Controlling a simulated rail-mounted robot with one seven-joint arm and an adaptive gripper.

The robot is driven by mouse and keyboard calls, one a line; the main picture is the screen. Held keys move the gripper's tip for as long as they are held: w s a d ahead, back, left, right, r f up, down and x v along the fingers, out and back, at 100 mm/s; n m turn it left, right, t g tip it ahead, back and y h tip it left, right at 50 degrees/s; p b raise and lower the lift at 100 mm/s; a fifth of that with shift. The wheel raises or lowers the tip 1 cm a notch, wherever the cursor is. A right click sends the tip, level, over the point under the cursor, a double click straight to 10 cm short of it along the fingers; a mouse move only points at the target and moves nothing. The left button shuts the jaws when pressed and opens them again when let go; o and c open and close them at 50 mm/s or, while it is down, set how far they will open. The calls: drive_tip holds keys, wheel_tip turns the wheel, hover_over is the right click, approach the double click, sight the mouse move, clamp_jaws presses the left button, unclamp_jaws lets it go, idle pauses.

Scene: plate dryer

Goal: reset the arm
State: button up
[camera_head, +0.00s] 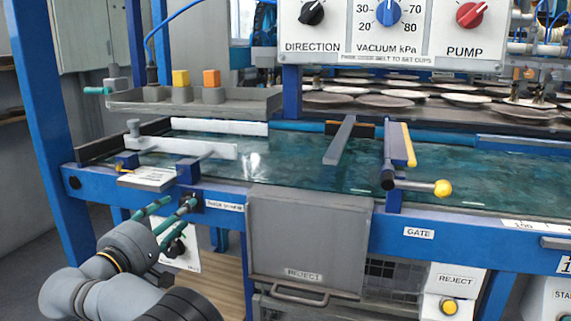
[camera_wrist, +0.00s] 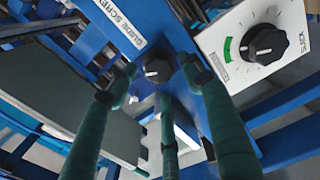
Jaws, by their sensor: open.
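My gripper (camera_head: 180,213) is at the lower left of the head view, by the blue front rail of the machine. Its teal fingers are spread open with nothing held between them. In the wrist view my gripper (camera_wrist: 158,78) has its fingers around a black knob (camera_wrist: 158,69) under a label reading "GUIDE SCRE…", the rest cut off. I cannot tell whether any finger touches the knob. In the head view the fingers partly hide this area. My arm (camera_head: 130,250) reaches up from the lower left corner.
A white dial panel (camera_wrist: 260,50) with a black knob stands close right of my fingers in the wrist view. A grey reject chute (camera_head: 310,240) hangs right of my gripper. A blue post (camera_head: 50,110) stands left.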

drive_tip(key=shift+x, duration=1.4)
